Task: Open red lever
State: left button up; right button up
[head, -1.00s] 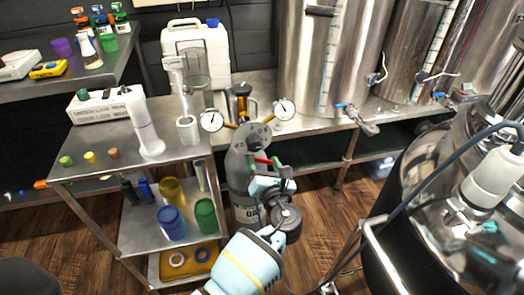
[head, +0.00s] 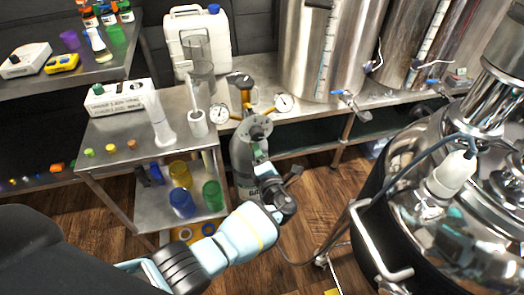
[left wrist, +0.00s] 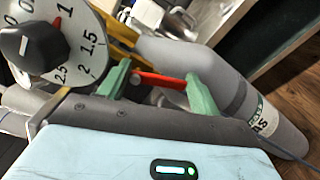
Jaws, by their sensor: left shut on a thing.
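The red lever (left wrist: 160,79) shows in the left wrist view as a short red bar between the two green fingers of my left gripper (left wrist: 157,86). The fingers are shut on it, one at each end of the visible bar. In the head view my left gripper (head: 262,163) is at the front of the grey gas bottle (head: 242,158), below its top. There the lever is hidden by the gripper. The bottle also shows in the left wrist view (left wrist: 205,68), lying slantwise in the picture. My right gripper is out of view.
Two round gauges (head: 219,114) (head: 284,102) stand out at the bottle's top. A large white dial (left wrist: 88,35) with a black knob is close to the left wrist camera. A steel cart (head: 150,212) with cups stands left of the bottle; a steel vessel (head: 405,205) stands right.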

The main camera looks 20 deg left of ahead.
pick_arm(q)
jog(key=shift+a, duration=0.1)
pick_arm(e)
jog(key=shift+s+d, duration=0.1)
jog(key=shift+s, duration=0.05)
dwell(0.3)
pick_arm(q)
jog(key=o, duration=1)
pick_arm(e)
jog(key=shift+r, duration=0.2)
